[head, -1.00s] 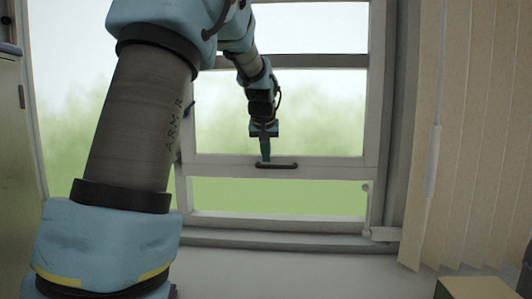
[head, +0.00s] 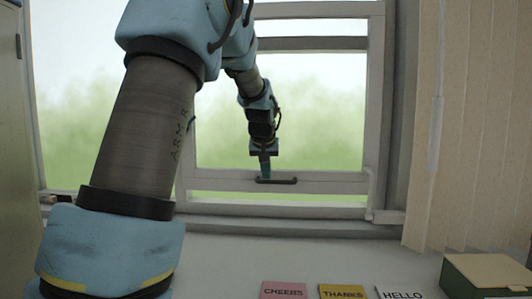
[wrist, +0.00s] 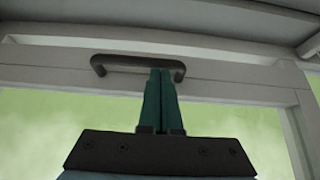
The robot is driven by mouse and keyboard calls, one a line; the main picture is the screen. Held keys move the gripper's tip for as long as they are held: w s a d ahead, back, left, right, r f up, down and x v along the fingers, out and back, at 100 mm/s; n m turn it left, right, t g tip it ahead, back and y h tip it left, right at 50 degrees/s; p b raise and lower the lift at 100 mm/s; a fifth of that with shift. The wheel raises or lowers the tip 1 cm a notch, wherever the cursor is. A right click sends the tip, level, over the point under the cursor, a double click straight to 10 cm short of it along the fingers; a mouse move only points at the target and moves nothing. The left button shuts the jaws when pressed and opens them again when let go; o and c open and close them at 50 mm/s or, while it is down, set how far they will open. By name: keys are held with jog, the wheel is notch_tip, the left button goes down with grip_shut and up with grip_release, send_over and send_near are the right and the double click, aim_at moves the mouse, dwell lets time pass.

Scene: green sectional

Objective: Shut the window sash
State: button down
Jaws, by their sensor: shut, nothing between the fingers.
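The window sash (head: 330,181) is a white frame with a dark bar handle (head: 276,181) on its bottom rail. A narrow green gap (head: 300,197) shows between the bottom rail and the window sill (head: 290,221), so the sash is slightly raised. My gripper (head: 265,177) points down at the handle, with its fingers shut and empty. In the wrist view the sash rail (wrist: 50,60) runs across the top, and the shut green fingers of my gripper (wrist: 161,74) overlap the right part of the handle (wrist: 120,62). I cannot tell whether they touch it.
Vertical blinds (head: 465,120) hang at the right. Below the sill are a pink card (head: 283,290), a yellow card (head: 342,291), a white card (head: 402,293) and a green box (head: 485,272). A cabinet (head: 18,150) stands at the left edge. My arm covers the window's left part.

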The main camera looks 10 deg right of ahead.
notch_tip(320, 180, down, 10)
jog(key=b, duration=0.5)
jog(key=shift+f, duration=0.2)
jog(key=shift+s+f, duration=0.1)
